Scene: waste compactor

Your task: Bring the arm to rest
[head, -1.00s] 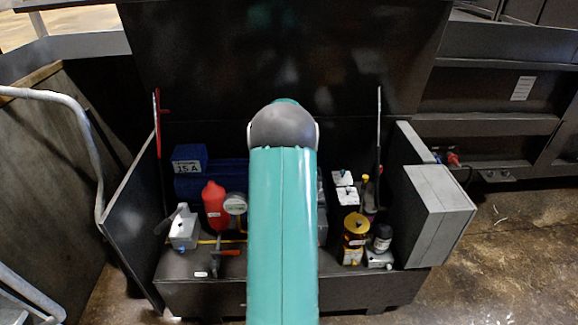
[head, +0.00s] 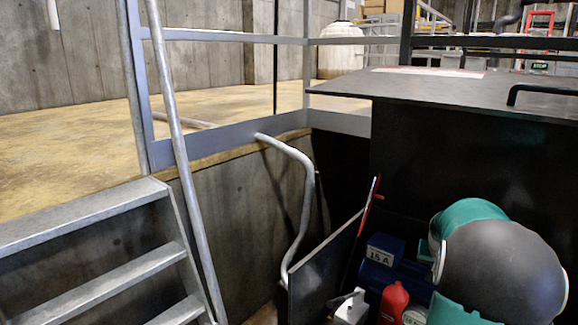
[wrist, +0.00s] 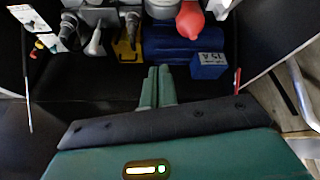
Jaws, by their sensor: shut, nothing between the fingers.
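My gripper (wrist: 158,72) shows in the wrist view, its two green fingers side by side and shut with nothing between them. It points toward the open black chest, near a blue case (wrist: 184,45) marked 15 A. I cannot tell how far it is from the case. In the head view, a green and dark grey part of my arm fills the lower right and covers much of the chest; my gripper is not visible there.
The chest holds a red bottle (head: 393,302), a yellow item (wrist: 127,52) and several tools. Its black side panel (head: 322,275) stands at the left. A bent grey handrail (head: 302,195), a concrete wall and metal steps (head: 110,265) lie further left.

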